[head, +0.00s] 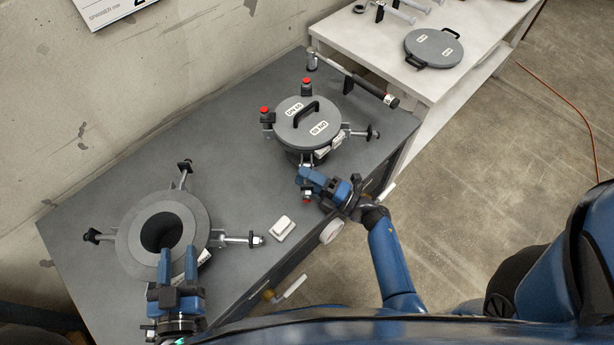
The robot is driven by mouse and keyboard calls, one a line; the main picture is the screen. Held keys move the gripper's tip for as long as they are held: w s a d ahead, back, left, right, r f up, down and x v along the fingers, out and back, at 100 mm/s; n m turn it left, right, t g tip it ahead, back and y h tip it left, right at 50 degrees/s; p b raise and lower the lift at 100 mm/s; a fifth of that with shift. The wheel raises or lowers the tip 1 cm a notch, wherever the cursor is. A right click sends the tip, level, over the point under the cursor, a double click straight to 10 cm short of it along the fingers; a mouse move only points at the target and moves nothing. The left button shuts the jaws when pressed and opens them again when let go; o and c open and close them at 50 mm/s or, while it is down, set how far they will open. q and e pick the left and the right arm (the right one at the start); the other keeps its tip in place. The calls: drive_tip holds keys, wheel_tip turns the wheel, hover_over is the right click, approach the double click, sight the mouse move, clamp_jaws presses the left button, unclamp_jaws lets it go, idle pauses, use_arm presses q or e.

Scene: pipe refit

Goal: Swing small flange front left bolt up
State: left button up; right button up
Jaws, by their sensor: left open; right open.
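The small flange (290,153) stands on the grey bench under a round grey lid (296,112) with a black handle. Around it are swing bolts: a red-tipped one at the back (307,84), a red-tipped one at the left (265,118), and one sticking outward at the right (364,132). The front bolt (305,160) lies outward at the near side, partly hidden by my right gripper (304,178). That gripper is open, with its fingers at this bolt; I cannot tell whether they touch it. My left gripper (178,262) is open and empty, above the near rim of the larger flange.
The larger open flange (136,228) is at the left, its bolts splayed outward. A small white block (283,227) lies near the bench's front edge. A torque-wrench-like tool (350,75) lies behind the small flange. A white table (400,30) at the back holds another lid (433,47).

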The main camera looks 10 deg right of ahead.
clamp_jaws()
idle(0.3)
use_arm(q)
drive_tip(key=shift+r, duration=0.1)
drive_tip(key=shift+r+p, duration=0.55)
drive_tip(key=shift+p, duration=0.05)
use_arm(e)
drive_tip(key=shift+r, duration=0.25)
drive_tip(key=m+h+p, duration=0.1)
drive_tip(key=m+p, duration=0.1)
drive_tip(key=p, duration=0.1)
drive_tip(key=r+m+p, duration=0.1)
drive_tip(key=p, duration=0.3)
drive_tip(key=r+m+g+h+p, duration=0.1)
drive_tip(key=m+p, duration=0.1)
drive_tip(key=p, duration=0.2)
drive_tip(key=shift+w+r+m+h, duration=0.15)
drive_tip(key=shift+w+m+h, duration=0.1)
drive_tip(key=shift+m+h, duration=0.05)
use_arm(q)
wheel_tip(320, 180, up, 13)
drive_tip(key=p, duration=0.2)
use_arm(e)
drive_tip(key=shift+w+m+g, duration=0.1)
drive_tip(key=shift+m+g, duration=0.2)
drive_tip(key=shift+m, duration=0.2)
unclamp_jaws()
drive_tip(key=shift+f, duration=0.2)
